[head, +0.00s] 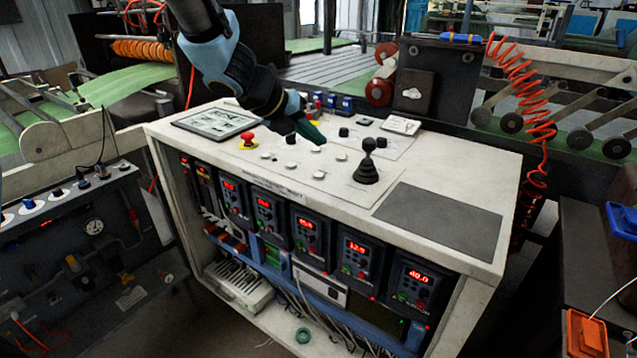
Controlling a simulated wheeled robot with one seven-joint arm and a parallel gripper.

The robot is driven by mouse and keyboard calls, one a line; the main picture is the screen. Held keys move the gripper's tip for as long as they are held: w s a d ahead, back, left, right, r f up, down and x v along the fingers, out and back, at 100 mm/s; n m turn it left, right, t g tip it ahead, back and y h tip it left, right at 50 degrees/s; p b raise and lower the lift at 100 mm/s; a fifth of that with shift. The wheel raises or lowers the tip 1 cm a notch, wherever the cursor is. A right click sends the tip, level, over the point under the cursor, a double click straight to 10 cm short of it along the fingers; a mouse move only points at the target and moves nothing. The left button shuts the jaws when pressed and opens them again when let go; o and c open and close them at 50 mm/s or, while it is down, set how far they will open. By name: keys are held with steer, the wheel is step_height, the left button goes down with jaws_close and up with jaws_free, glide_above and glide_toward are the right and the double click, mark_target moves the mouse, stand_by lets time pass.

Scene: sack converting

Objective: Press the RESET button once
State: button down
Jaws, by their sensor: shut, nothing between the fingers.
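My gripper (312,132) is shut, with dark green fingers pointing down over the top of the white control console (450,168). Nothing shows between the fingers. Several small pale round buttons lie on the panel below and in front of it, among them one at the left (266,155), one in the middle (291,166) and one at the right (341,156). Their labels are too small to read, so I cannot tell which is RESET. The fingertips are close to the panel; I cannot tell whether they touch anything.
A red mushroom button (248,139) stands left of my gripper, and a black joystick (367,165) stands to the right. A flat screen (215,123) lies at the back left. A dark grey pad (438,220) covers the front right. Black knobs (343,132) stand behind.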

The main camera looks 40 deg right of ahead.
steer(key=shift+f+b, duration=2)
steer(key=shift+f, duration=0.75)
steer(key=shift+f, duration=0.1)
steer(key=shift+f+b, duration=0.3)
steer(key=shift+f+b, duration=0.35)
steer(key=shift+f, duration=0.1)
stand_by(0.3)
steer(key=shift+r, duration=0.1)
steer(key=shift+r+p, duration=0.8)
steer(key=shift+p, duration=0.1)
step_height(320, 180, up, 5)
steer(key=p, duration=0.5)
